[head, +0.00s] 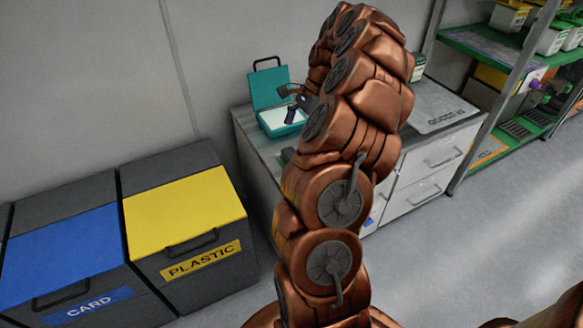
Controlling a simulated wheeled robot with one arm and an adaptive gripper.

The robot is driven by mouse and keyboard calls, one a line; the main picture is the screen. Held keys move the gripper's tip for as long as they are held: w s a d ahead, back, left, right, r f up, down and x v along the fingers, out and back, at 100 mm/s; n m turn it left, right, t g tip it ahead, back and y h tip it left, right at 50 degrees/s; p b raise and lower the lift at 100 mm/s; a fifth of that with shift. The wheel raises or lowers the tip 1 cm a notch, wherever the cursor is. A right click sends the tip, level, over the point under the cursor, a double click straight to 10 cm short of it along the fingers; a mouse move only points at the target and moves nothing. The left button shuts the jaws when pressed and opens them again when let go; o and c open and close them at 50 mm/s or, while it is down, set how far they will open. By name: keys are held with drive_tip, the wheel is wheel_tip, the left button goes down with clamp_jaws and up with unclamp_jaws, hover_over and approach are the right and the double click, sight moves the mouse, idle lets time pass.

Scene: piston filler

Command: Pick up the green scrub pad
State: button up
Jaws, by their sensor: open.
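My copper-coloured arm rises through the middle of the head view and bends over a grey-topped counter (262,148). My gripper (287,103) is small and dark at the far end of the arm, beside and over an open teal case (268,88). Its fingers look spread, with nothing visible between them.
A yellow-lidded plastic bin (183,212) and a blue-lidded card bin (62,255) stand at the left. White drawers (432,165) are under the counter, with a grey mat (440,105) on top. A green shelf rack (490,50) stands at the right. Floor is clear at the lower right.

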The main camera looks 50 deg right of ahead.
sight(292, 154)
drive_tip(key=shift+s+d+f, duration=0.1)
drive_tip(key=shift+d+f, duration=0.1)
drive_tip(key=shift+f, duration=0.2)
drive_tip(key=shift+s+b+x, duration=0.1)
drive_tip(key=shift+b+x, duration=0.2)
drive_tip(key=shift+x, duration=1.55)
drive_tip(key=shift+s+b+x, duration=0.15)
drive_tip(key=shift+b+x, duration=0.15)
drive_tip(key=shift+x, duration=1.55)
drive_tip(key=shift+d, duration=0.1)
drive_tip(key=c, duration=1.2)
